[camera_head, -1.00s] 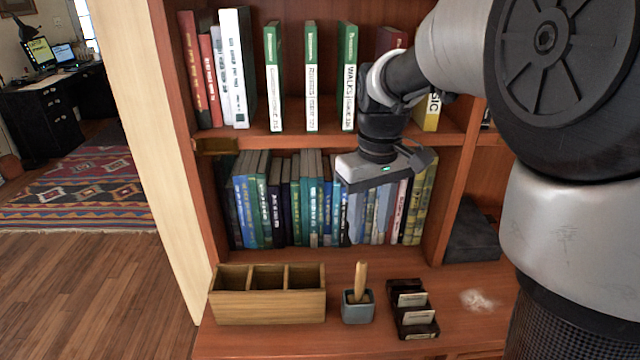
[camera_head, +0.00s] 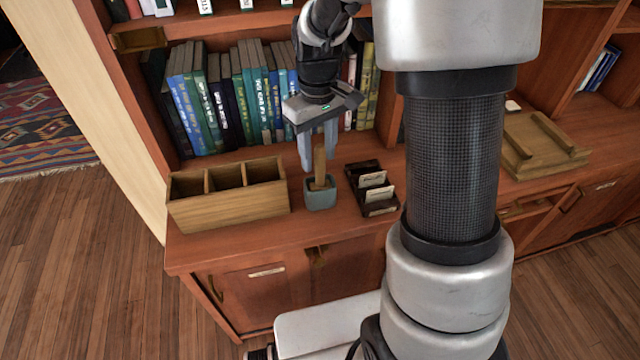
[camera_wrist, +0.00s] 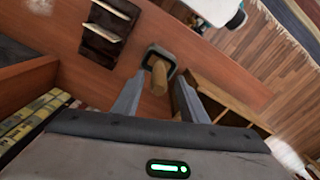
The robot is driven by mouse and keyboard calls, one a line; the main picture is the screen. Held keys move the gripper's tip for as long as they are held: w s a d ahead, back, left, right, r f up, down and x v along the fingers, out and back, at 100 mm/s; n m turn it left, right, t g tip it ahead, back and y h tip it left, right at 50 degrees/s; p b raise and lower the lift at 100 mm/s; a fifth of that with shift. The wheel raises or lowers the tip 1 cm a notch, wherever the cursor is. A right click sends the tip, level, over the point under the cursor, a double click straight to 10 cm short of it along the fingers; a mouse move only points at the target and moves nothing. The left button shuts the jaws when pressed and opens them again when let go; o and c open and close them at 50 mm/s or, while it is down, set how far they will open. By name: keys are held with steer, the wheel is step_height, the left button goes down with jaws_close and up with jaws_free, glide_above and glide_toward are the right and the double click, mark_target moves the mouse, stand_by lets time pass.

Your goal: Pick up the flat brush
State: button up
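The flat brush (camera_head: 319,162) stands upright in a small grey-blue square pot (camera_head: 320,196) on the wooden counter. Only its light wooden handle shows; its lower end is hidden in the pot. My gripper (camera_head: 318,156) is just above the pot, pointing down, its two fingers apart with the handle at or near the gap. In the wrist view the brush handle (camera_wrist: 159,77) rises from the pot (camera_wrist: 160,54) between the open fingertips of my gripper (camera_wrist: 157,92). I see no finger touching the handle.
A three-compartment wooden box (camera_head: 230,199) stands left of the pot. A dark card holder (camera_head: 372,188) with pale cards stands close on the right. A row of books (camera_head: 225,95) fills the shelf behind. A wooden tray (camera_head: 540,143) lies farther right.

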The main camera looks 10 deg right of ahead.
mark_target(321, 171)
steer(key=f, duration=0.4)
steer(key=shift+s+d+f+b, duration=0.1)
steer(key=shift+s+d+b, duration=0.2)
steer(key=shift+b, duration=0.1)
steer(key=shift+f, duration=0.6)
jaws_close()
